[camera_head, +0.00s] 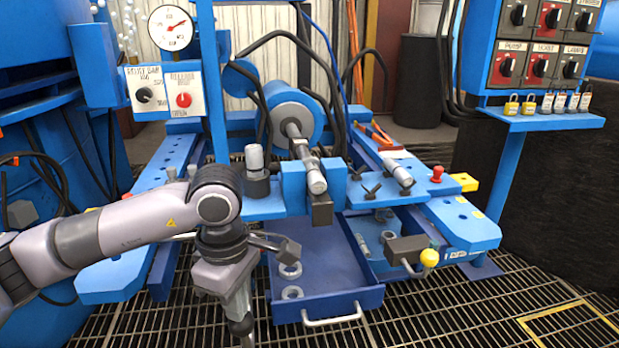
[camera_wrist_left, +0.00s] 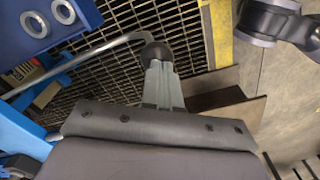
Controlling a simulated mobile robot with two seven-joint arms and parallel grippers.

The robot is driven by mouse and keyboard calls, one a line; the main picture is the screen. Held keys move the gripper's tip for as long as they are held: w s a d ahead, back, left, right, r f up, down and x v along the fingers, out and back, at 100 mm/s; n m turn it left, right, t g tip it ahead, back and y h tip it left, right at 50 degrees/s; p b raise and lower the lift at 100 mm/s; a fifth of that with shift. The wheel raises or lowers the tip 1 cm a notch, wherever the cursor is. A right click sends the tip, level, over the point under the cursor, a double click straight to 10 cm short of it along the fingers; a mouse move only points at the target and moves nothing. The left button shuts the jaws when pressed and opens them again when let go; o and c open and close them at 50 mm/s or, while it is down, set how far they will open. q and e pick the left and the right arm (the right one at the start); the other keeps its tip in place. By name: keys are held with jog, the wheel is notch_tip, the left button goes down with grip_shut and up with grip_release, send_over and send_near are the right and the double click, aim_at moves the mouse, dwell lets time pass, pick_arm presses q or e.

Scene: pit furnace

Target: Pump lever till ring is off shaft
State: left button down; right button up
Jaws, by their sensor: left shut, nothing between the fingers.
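My left gripper (camera_head: 241,332) points down over the floor grating, left of the open blue drawer; its fingers are shut and empty. In the left wrist view the gripper (camera_wrist_left: 155,55) has a pale curved bar (camera_wrist_left: 95,52) running to its dark tip; I cannot tell whether they touch. A lever with a yellow knob (camera_head: 429,257) sits on a grey block right of the drawer. A silver shaft (camera_head: 312,172) points forward from the round blue cylinder (camera_head: 296,112); I cannot make out a ring on it. My right gripper is not in view.
The open drawer (camera_head: 322,296) holds loose metal rings (camera_head: 292,292) and has a silver handle (camera_head: 334,318). A control panel (camera_head: 533,45) with padlocks stands at the right. A gauge (camera_head: 170,28) and a relief dial box (camera_head: 163,92) are at the upper left.

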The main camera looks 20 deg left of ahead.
pick_arm(q)
jog(key=shift+f, duration=0.15)
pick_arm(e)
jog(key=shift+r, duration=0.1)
pick_arm(q)
notch_tip(320, 180, up, 11)
jog(key=w+a+p, duration=0.1)
jog(key=w+p, duration=0.1)
jog(key=p, duration=0.5)
jog(key=shift+a, duration=0.2)
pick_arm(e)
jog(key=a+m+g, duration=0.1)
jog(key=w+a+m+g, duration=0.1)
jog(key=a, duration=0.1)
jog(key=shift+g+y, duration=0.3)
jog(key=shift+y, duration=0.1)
pick_arm(q)
jog(key=shift+w+f, duration=0.1)
